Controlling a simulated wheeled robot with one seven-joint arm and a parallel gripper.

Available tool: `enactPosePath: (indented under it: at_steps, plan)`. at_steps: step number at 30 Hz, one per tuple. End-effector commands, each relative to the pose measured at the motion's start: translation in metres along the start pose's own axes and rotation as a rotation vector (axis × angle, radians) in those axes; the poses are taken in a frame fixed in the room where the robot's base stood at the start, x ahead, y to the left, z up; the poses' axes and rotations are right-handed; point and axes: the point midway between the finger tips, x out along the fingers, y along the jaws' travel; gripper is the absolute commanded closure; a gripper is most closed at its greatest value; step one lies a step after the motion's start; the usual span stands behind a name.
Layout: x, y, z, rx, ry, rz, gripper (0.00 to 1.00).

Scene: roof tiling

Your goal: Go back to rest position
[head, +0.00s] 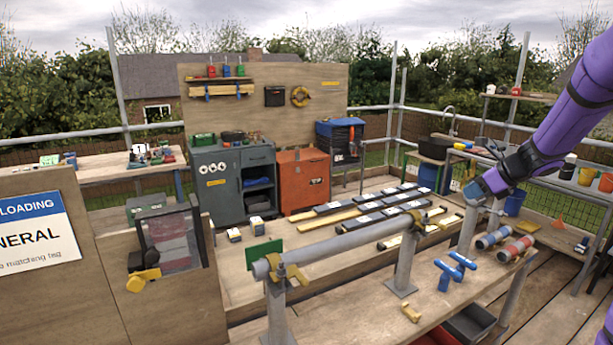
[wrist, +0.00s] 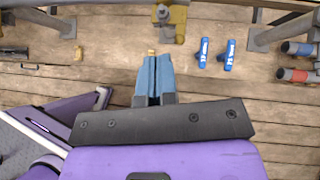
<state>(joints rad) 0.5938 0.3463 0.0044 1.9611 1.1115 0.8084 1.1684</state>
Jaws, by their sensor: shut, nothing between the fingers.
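My gripper (head: 476,192) is at the end of my purple arm, which comes in from the right in the head view. In the wrist view my gripper (wrist: 154,62) has its two blue fingers shut together with nothing between them. It is over the wooden workbench (head: 375,317), near the right end of the grey horizontal pipe (head: 345,240). A brass clamp (wrist: 172,22) shows just beyond the fingertips in the wrist view. I cannot tell whether the fingers touch anything.
Two blue T-handled tools (head: 455,268) stand on the bench beside blue and red cylinders (head: 515,249). A small yellow piece (head: 411,312) lies near the front. A metal post (head: 403,262) supports the pipe. A grey cabinet (head: 233,182) and an orange cabinet (head: 303,180) stand at the back.

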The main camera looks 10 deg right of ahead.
Motion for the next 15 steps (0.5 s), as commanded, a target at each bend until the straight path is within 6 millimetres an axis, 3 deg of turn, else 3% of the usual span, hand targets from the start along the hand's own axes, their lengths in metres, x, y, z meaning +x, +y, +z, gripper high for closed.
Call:
enactPosePath:
  at_steps: [5, 9, 15]
  plan:
    - [-0.018, 0.049, 0.029, -0.242, 0.036, 0.041, 1.00]
    - [-0.040, 0.106, 0.050, -0.537, 0.082, 0.093, 1.00]
    - [-0.073, 0.183, 0.062, -0.958, 0.141, 0.164, 1.00]
